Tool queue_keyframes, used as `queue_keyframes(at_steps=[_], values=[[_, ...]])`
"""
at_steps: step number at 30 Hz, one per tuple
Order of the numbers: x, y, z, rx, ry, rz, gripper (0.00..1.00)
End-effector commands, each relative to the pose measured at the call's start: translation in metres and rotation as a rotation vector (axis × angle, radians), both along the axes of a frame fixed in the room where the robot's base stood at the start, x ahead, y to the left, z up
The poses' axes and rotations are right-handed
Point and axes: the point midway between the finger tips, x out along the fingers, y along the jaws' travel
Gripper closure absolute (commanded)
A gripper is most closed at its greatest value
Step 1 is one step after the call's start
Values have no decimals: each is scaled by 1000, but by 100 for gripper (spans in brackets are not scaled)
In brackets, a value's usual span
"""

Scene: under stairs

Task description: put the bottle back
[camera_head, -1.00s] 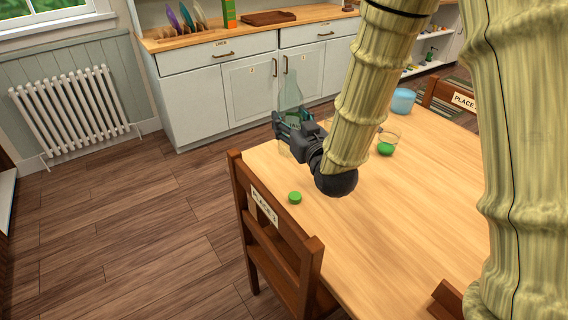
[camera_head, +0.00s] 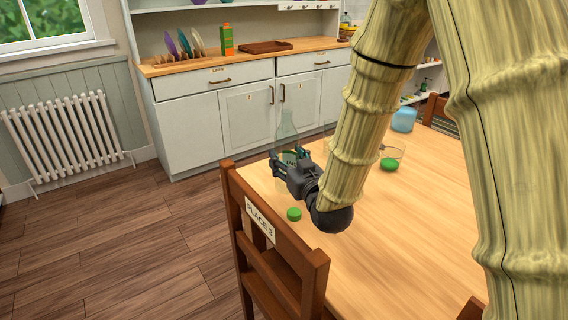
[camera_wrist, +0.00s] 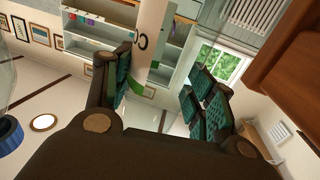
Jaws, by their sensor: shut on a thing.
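A translucent green bottle (camera_head: 287,128) stands roughly upright in my gripper (camera_head: 284,163), near the left edge of the wooden table (camera_head: 420,220). My gripper is shut on its lower body. The gripper hides much of the bottle's base, so I cannot tell whether it touches the table. In the wrist view my gripper's two teal-padded fingers (camera_wrist: 165,95) show, with a white strip bearing a dark letter between them; the clear bottle is hard to make out there.
A clear glass with green (camera_head: 389,164) and a blue cup (camera_head: 403,119) stand farther right. A chair labelled PLACE 3 (camera_head: 262,222) is at the near left edge. White cabinets (camera_head: 246,115) stand behind.

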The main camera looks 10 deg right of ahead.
Motion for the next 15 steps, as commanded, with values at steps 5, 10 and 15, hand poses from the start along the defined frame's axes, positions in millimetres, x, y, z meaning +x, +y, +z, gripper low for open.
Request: queue_keyframes(at_steps=[5,10,15], values=[[37,-6,-3,-1,-1,-1,100],[70,-12,-6,-1,-1,-1,100],[104,-17,-10,-1,-1,-1,100]])
